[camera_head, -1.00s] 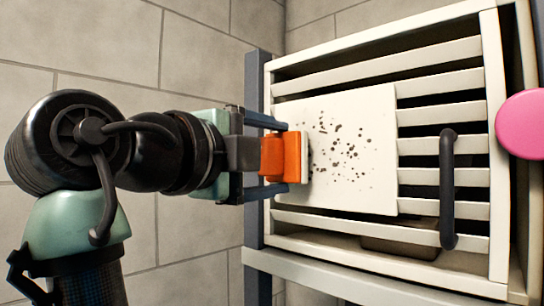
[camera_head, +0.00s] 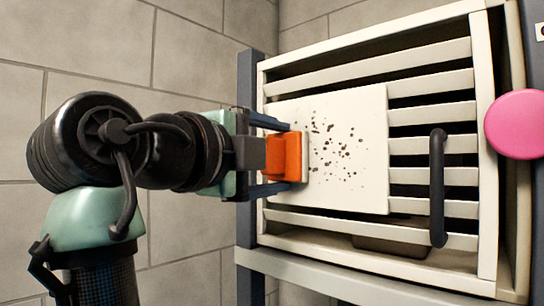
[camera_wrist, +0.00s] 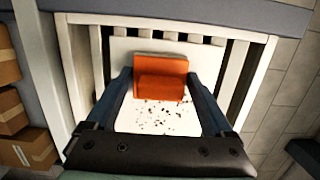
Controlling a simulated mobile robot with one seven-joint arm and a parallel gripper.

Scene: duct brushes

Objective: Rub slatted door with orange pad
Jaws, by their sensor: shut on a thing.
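The slatted door (camera_head: 432,178) is cream white, with horizontal slats and a dark vertical handle (camera_head: 437,188) on its right side. A plain white panel (camera_head: 350,185) covers its left part and bears a scatter of dark specks (camera_head: 337,150). My gripper (camera_head: 283,158) is shut on the orange pad (camera_head: 286,157), which has a pale face turned to the panel. The pad is at the panel's left edge, left of most specks; I cannot tell whether it touches. In the wrist view the orange pad (camera_wrist: 161,80) sits between my fingers, with specks (camera_wrist: 165,118) below it.
A pink disc (camera_head: 517,124) stands at the right of the door. A grey post (camera_head: 250,90) and a rail (camera_head: 330,275) frame the unit. Cardboard boxes (camera_wrist: 12,120) show at the left of the wrist view. A tiled wall (camera_head: 100,50) lies behind.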

